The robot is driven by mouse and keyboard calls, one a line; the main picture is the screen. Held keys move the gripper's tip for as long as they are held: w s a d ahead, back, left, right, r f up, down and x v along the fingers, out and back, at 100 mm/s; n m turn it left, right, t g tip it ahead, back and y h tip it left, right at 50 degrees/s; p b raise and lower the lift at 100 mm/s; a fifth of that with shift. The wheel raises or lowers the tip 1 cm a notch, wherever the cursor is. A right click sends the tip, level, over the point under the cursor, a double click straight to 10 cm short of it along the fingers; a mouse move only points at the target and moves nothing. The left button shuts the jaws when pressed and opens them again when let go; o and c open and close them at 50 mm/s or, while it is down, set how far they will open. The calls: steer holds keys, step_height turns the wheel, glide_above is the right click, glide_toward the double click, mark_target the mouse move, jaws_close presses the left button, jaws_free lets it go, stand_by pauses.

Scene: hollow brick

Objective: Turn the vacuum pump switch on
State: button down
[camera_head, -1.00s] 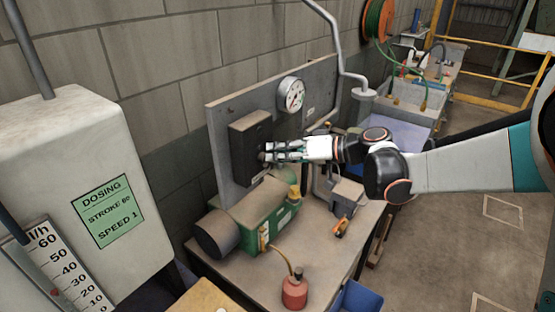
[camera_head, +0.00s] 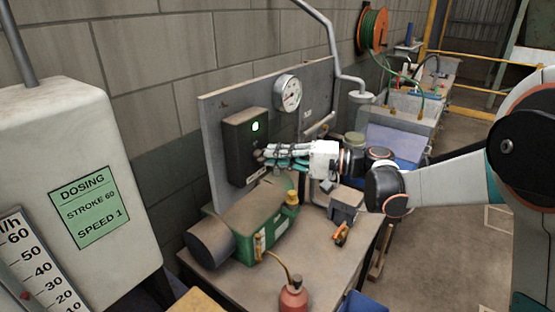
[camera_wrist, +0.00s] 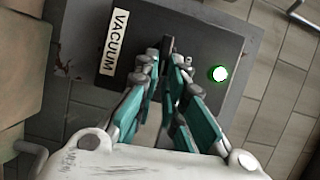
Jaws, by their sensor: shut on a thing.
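The vacuum pump switch box (camera_head: 238,150) is a dark box on the upright grey panel, with a green lamp (camera_head: 255,127) lit near its upper right. In the wrist view the box (camera_wrist: 190,34) shows beside a "VACUUM" label (camera_wrist: 115,42), and the lamp (camera_wrist: 218,73) glows green. My gripper (camera_head: 266,155) is at the box's front face, below the lamp. In the wrist view my gripper's fingertips (camera_wrist: 168,62) are close together at the box, shut on the switch knob, which they mostly hide.
A pressure gauge (camera_head: 287,92) and a grey pipe (camera_head: 340,60) are beside the box. A green pump (camera_head: 250,225) stands on the bench below my gripper. A red oil can (camera_head: 293,299) is at the bench front. A white dosing unit (camera_head: 75,130) fills the left.

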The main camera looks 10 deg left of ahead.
steer(key=shift+a+m, duration=0.1)
steer(key=shift+m, duration=0.4)
steer(key=c, duration=1.7)
jaws_free()
steer(key=shift+a+f, duration=0.1)
steer(key=shift+a, duration=0.05)
steer(key=d, duration=1.2)
steer(key=shift+s+f+b, duration=0.1)
steer(key=shift+b, duration=0.2)
